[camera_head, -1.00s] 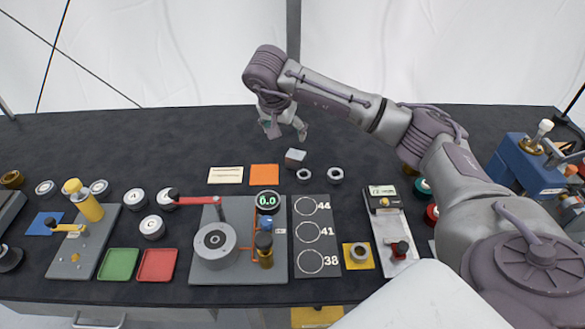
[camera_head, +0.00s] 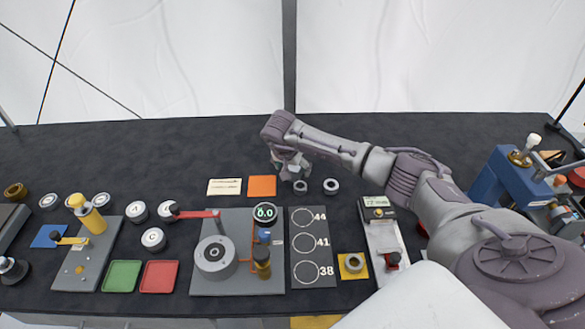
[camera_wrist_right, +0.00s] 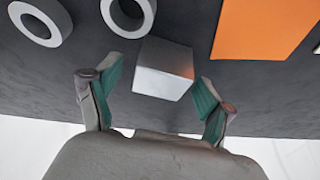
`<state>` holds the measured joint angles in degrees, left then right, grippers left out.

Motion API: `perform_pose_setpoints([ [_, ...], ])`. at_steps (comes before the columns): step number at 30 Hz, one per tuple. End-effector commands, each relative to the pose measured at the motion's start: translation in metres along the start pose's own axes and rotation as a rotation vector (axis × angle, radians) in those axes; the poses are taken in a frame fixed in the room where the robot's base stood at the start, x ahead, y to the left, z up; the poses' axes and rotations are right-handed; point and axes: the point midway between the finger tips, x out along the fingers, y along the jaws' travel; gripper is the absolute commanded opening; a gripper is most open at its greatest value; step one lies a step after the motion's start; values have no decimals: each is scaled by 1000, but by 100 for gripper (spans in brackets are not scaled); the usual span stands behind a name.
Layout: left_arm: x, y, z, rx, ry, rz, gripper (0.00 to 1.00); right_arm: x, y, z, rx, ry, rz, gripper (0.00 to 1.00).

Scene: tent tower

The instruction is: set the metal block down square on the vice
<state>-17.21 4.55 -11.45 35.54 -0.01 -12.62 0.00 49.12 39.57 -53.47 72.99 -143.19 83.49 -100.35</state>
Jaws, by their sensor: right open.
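The metal block (camera_wrist_right: 163,68), a small grey cube, lies on the dark table between the open fingers of my right gripper (camera_wrist_right: 158,98), near their tips, with a visible gap on each side. In the head view my right gripper (camera_head: 291,170) is low over the table and mostly hides the block. The blue vice (camera_head: 507,176) stands at the right of the table, partly behind my right arm. My left gripper is not in view.
Two metal rings (camera_head: 331,186) lie close to the block. An orange card (camera_head: 262,186) and a cream card (camera_head: 224,186) lie left of it. A grey board with circles (camera_head: 314,268) is in front. The table behind is clear.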

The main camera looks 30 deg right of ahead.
Motion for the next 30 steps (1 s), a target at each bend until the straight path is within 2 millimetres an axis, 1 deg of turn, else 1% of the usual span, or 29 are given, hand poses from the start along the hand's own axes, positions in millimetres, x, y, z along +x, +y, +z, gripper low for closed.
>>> perform_pose_setpoints([
  [7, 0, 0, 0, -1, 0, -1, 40, 3, 0, 0, 0, 1, -1, 81],
  [8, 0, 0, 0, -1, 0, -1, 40, 3, 0, 0, 0, 1, -1, 80],
  [9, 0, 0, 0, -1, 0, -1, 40, 3, 0, 0, 0, 1, -1, 73],
  [11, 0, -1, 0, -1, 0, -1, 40, 3, 0, 0, 0, 1, -1, 63],
  [21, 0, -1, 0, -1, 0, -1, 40, 3, 0, 0, 0, 1, -1, 6],
  [22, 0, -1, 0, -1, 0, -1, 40, 2, -1, -1, 1, 2, -2, 6],
  [23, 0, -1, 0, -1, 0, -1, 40, 2, -1, -1, 1, 2, -2, 0],
  [30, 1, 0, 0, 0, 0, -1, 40, 0, -1, -2, 1, 2, -3, 0],
])
